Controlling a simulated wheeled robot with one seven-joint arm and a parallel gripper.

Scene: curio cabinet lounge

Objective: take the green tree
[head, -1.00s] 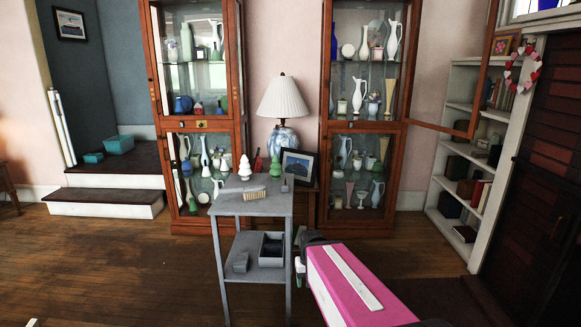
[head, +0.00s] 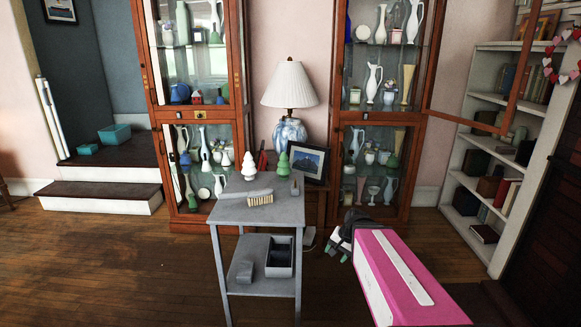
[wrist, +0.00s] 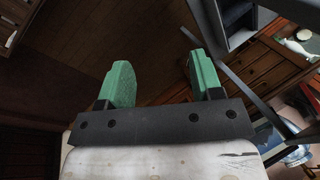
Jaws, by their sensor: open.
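The small green tree (head: 283,165) stands upright at the back right of the grey side table's top (head: 235,212). A white tree (head: 249,167) stands to its left. My gripper (head: 337,252) is to the right of the table, lower than its top and apart from the green tree. In the wrist view my gripper (wrist: 160,78) has its two green fingers spread wide with nothing between them. I cannot make out the green tree in the wrist view.
A brush (head: 260,199) and a small bottle (head: 294,187) are on the tabletop. A dark tray (head: 280,256) sits on the lower shelf. Behind stand a lamp (head: 289,90), a picture frame (head: 306,164) and glass cabinets; the right one's door (head: 473,122) is open. Floor at left is clear.

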